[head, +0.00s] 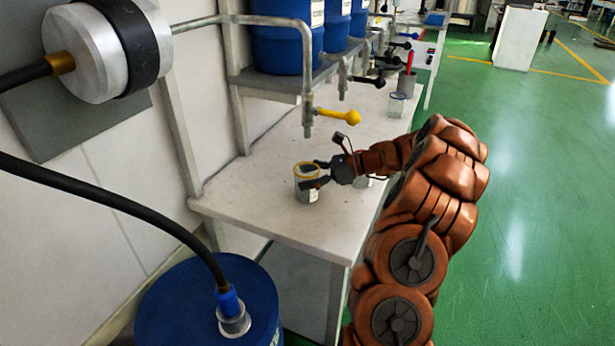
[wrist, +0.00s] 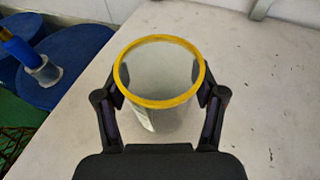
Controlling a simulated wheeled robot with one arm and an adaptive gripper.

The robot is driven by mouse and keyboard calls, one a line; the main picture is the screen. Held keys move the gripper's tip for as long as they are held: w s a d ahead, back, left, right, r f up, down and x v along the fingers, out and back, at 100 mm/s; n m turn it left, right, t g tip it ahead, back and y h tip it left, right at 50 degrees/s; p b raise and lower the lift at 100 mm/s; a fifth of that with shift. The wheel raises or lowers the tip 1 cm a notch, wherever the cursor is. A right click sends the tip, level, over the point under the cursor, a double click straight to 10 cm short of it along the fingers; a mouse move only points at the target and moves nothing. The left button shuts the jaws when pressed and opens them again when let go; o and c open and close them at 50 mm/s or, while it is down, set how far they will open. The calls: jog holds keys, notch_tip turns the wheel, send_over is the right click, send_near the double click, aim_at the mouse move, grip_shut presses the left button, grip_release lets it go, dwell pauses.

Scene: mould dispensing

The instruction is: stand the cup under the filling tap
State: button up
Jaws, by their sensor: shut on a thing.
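The cup (head: 307,190) is a clear cup with a yellow rim and stands upright at the near end of the white table. It also shows in the wrist view (wrist: 160,112), between the two fingers. My gripper (head: 318,174) is shut on the cup, one finger on each side of it. The filling tap (head: 308,117) has a grey pipe and a yellow handle (head: 340,116). Its spout points down above the cup in the head view. I cannot tell whether the cup is exactly below it. The cup's underside is hidden.
The white table (head: 255,190) has clear room around the cup. Blue barrels (head: 285,45) stand on a shelf above the table. A blue drum (head: 190,300) is on the floor in front. More taps line the table's far part.

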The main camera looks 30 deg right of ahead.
jog(key=shift+f, duration=0.1)
jog(key=o, duration=1.1)
jog(key=shift+s+d+r, duration=0.15)
jog(key=shift+d+r, duration=0.1)
jog(key=shift+d, duration=0.05)
jog(key=v, duration=1.1)
jog(key=shift+s+d, duration=0.1)
jog(key=shift+s, duration=0.05)
